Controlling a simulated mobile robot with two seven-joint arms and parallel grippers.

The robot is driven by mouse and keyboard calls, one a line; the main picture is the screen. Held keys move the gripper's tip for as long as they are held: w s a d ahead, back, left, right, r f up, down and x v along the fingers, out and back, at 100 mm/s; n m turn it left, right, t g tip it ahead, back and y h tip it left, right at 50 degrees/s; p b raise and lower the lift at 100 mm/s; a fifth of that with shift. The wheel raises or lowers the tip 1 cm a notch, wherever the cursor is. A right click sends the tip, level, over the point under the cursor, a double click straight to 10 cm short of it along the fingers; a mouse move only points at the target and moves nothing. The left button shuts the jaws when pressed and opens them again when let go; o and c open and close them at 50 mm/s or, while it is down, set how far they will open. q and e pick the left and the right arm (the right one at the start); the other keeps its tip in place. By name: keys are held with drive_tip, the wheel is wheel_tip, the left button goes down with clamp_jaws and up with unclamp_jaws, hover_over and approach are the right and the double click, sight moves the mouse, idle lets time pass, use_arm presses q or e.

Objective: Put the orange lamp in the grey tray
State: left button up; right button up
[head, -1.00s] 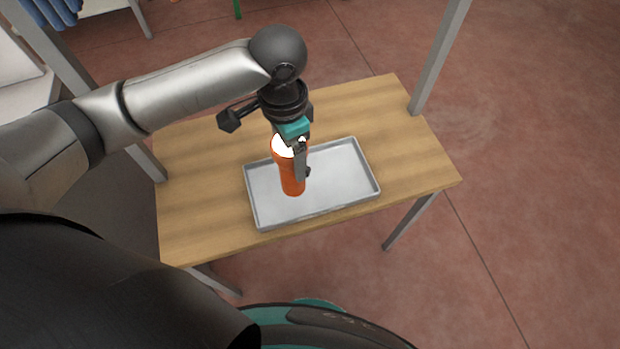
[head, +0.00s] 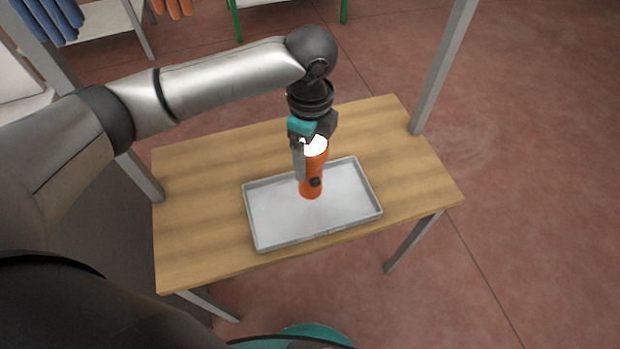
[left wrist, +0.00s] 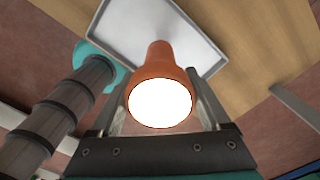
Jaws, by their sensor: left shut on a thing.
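The orange lamp (head: 312,176) is a flashlight shape with a bright white lit top, held upright. My left gripper (head: 306,172) is shut on it from above. The grey tray (head: 268,222) is a shallow rectangle on the wooden table, and the lamp shows over its middle. Whether the lamp's lower end touches the tray floor I cannot tell. In the left wrist view the lamp (left wrist: 157,85) sits between my two fingers, its glowing face toward the camera, with the tray (left wrist: 185,30) behind it. My right gripper is not in view.
The wooden table (head: 205,190) is bare around the tray. A grey metal post (head: 440,75) rises at its right back corner. Blue gloves (head: 50,20) hang at the upper left. Reddish floor lies open to the right.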

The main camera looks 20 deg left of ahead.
sight(310, 172)
use_arm(q)
wheel_tip(310, 172, down, 6)
drive_tip(key=shift+r+b, duration=0.1)
drive_tip(key=shift+b, duration=0.6)
drive_tip(key=o, duration=1.4)
drive_tip(key=shift+c, duration=0.2)
wheel_tip(310, 172, up, 12)
drive_tip(key=p, duration=0.3)
